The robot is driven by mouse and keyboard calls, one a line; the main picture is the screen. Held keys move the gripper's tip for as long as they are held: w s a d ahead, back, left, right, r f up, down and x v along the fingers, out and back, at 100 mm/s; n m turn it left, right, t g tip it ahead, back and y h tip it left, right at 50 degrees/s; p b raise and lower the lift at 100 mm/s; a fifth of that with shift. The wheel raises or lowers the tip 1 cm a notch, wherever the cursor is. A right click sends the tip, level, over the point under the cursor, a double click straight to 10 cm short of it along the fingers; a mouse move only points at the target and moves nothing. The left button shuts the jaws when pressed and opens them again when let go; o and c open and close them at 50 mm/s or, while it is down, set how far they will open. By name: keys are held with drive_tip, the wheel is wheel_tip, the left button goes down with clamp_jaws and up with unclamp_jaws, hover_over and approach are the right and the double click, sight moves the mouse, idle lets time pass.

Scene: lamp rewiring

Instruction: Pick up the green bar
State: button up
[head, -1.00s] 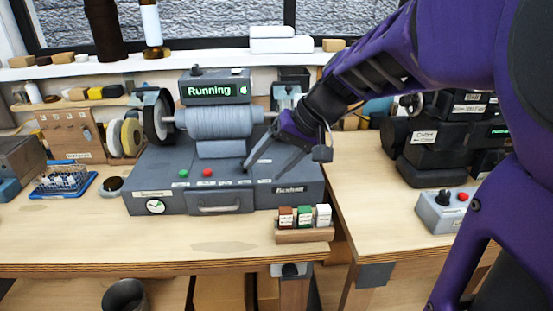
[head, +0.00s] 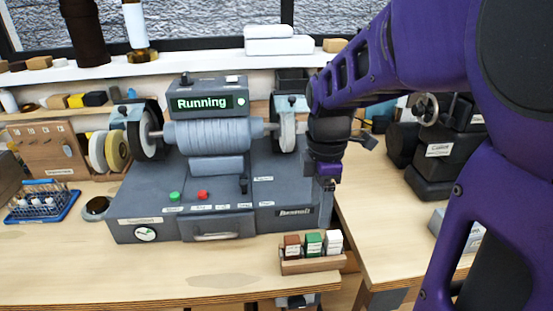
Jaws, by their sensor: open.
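The green bar (head: 313,244) stands upright in a small wooden holder (head: 312,266) near the front edge of the bench. It sits between a brown bar (head: 292,246) and a white bar (head: 333,242), and each carries a pale label. My gripper (head: 327,187) points down, above and slightly behind the holder, close to the right front corner of the grey machine. It is apart from the bars. It is open, seen nearly edge-on, and nothing shows between its fingers.
The grey bench machine (head: 215,225) stands behind and left of the holder, its display reading "Running". A blue wire basket (head: 42,203) is at the left. A second bench (head: 375,245) lies right with dark equipment (head: 440,155). The bench front at left is clear.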

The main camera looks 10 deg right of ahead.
sight(314, 237)
drive_tip(key=f+b, duration=0.6)
drive_tip(key=f, duration=0.1)
drive_tip(key=f+b, duration=0.3)
drive_tip(key=f, duration=0.1)
drive_tip(key=shift+w+a+f, duration=0.1)
drive_tip(key=shift+w+f, duration=0.15)
drive_tip(key=shift+r, duration=0.1)
clamp_jaws()
idle(1.1)
